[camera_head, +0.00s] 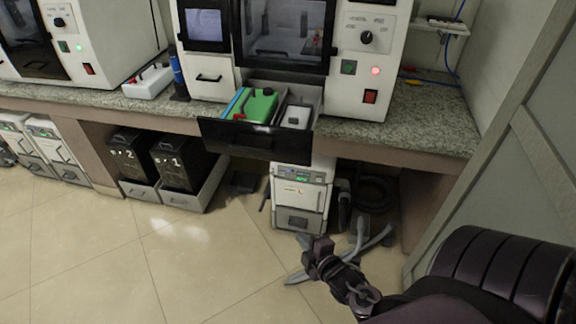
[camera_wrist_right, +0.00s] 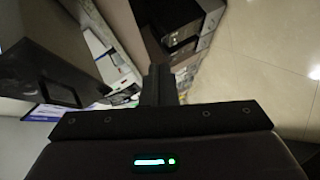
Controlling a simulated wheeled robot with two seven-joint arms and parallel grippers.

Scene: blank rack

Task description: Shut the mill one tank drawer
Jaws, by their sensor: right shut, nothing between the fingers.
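The tank drawer (camera_head: 255,140) of the middle mill is pulled out beyond the worktop edge, its dark front panel facing me. A green tank (camera_head: 260,106) and a white tank (camera_head: 296,116) sit inside it. My right gripper (camera_head: 318,246) is shut and empty, in front of and below the drawer at its right, apart from it in the head view. Its closed fingers (camera_wrist_right: 158,85) also show in the right wrist view. A dark box-like shape at left there may be the drawer; I cannot tell. My left gripper is not in view.
The mill (camera_head: 357,70) stands on a granite worktop (camera_head: 430,118). A white unit (camera_head: 301,195) stands under the drawer, with hoses on the floor beside it. Black tanks (camera_head: 180,163) stand in trays at left. A grey panel (camera_head: 520,150) borders the right. Floor at front left is clear.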

